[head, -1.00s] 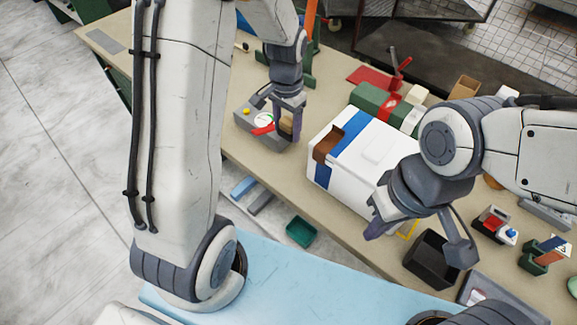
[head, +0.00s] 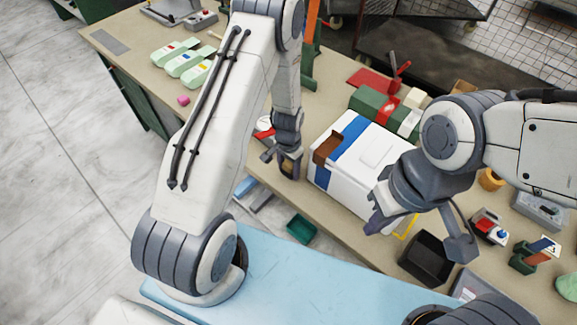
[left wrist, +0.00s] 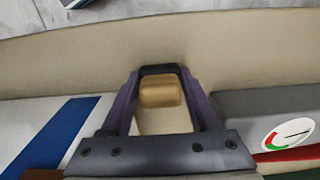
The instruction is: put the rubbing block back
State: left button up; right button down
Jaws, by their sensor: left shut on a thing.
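The tan rubbing block (left wrist: 160,93) is held between the fingers of my left gripper (left wrist: 160,105) in the left wrist view. In the head view my left gripper (head: 288,167) points down near the table's front edge, just left of the white box (head: 375,155). There the block is mostly hidden by the fingers. The box has a blue stripe and a brown recess or patch (head: 327,147) on its left end. My right gripper (head: 417,238) has its fingers wide apart, empty, in front of the box and above a black bin (head: 428,258).
A grey unit with a round dial (left wrist: 285,135) stands close beside my left gripper; my arm partly hides it in the head view. A green tray (head: 301,228) sits below the table edge.

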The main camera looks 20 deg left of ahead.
pick_arm(q)
jog(key=shift+f, duration=0.2)
jog(key=o, duration=1.2)
